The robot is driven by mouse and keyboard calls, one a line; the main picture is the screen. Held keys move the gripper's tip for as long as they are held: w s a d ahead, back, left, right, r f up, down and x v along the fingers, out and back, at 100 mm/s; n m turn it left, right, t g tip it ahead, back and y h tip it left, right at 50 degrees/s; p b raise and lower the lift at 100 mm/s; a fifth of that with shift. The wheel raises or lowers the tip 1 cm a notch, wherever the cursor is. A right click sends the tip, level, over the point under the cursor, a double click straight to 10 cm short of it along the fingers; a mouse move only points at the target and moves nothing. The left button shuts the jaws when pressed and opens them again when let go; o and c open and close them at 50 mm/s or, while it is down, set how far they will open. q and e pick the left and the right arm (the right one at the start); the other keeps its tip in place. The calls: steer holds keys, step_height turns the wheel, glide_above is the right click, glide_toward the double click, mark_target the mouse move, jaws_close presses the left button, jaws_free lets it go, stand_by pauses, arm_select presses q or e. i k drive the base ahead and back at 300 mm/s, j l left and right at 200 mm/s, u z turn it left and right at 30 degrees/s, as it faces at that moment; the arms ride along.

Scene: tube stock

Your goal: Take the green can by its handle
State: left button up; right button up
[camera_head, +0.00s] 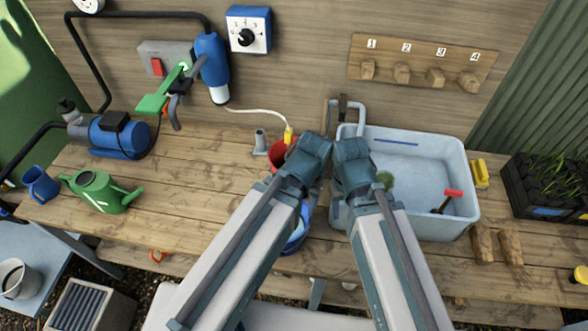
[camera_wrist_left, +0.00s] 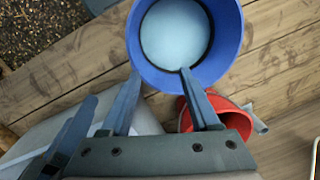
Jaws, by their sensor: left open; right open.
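The green can (camera_head: 100,192), a watering can with a white mark, stands on the left of the wooden bench in the head view. Its spout points right, and a handle seems to show at its left side. My left gripper (camera_head: 308,160) and right gripper (camera_head: 352,163) are side by side at the bench's middle, well to the right of the can. In the left wrist view my left gripper (camera_wrist_left: 160,73) is open and empty above a blue bucket with a pale blue inside (camera_wrist_left: 174,35). My right gripper is open; its fingertips are hard to make out.
A blue mug (camera_head: 40,186) stands left of the can, a blue pump (camera_head: 118,136) behind it. A red bucket (camera_head: 279,152) is behind my left gripper. A grey basin (camera_head: 459,170) fills the right. Bench between can and arms is mostly clear.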

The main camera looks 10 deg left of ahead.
mark_target(98, 189)
steer(key=j+u, duration=0.15)
steer(key=u, duration=0.2)
steer(key=j+u, duration=0.2)
steer(key=u, duration=0.15)
steer(key=j+u, duration=0.2)
steer(key=u, duration=0.15)
steer(key=l+u, duration=0.15)
steer(key=u, duration=0.35)
steer(key=l+u, duration=0.2)
steer(key=u, duration=0.25)
steer(key=j, duration=0.7)
steer(key=i+j, duration=0.15)
steer(key=j, duration=1.3)
steer(key=j+z, duration=0.4)
steer(key=j, duration=0.2)
steer(key=z, duration=1.35)
